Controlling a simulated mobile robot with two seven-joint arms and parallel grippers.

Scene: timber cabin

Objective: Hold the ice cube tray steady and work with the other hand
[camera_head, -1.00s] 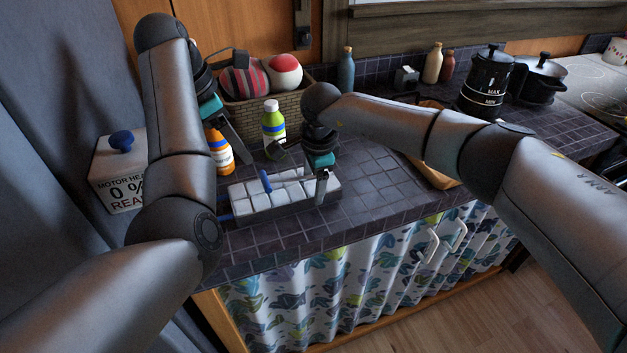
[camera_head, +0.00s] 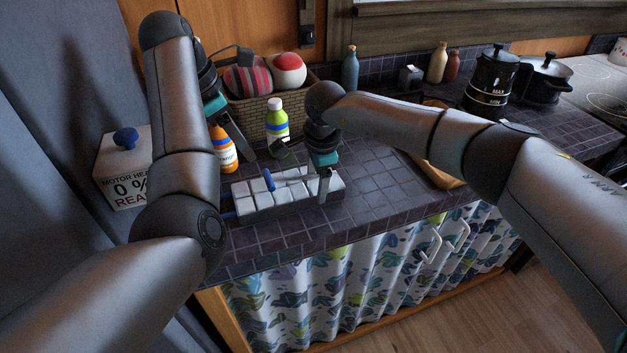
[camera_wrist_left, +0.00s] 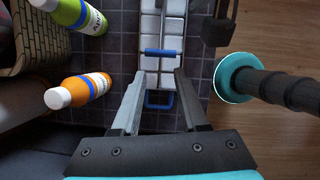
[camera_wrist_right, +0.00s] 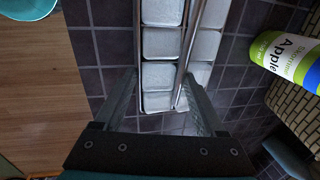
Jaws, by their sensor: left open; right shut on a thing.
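The ice cube tray (camera_head: 282,208), full of pale cubes, lies on the dark tiled counter. Its metal lever has a blue grip (camera_head: 268,180) standing up above the cubes. A blue loop (camera_wrist_left: 160,101) shows at the tray's left end in the left wrist view. My right gripper (camera_wrist_right: 160,88) is shut on the tray near its right end, one finger at each side. My left gripper (camera_wrist_left: 159,80) is open and empty above the tray's left end, with the blue grip beyond its fingertips in the left wrist view. My left arm hides part of that end in the head view.
An orange bottle (camera_head: 222,150) and a green bottle (camera_head: 277,122) stand behind the tray, before a wicker basket (camera_head: 246,112). A white box (camera_head: 124,180) stands left. A black pot (camera_head: 488,80) is far right. The counter right of the tray is mostly clear.

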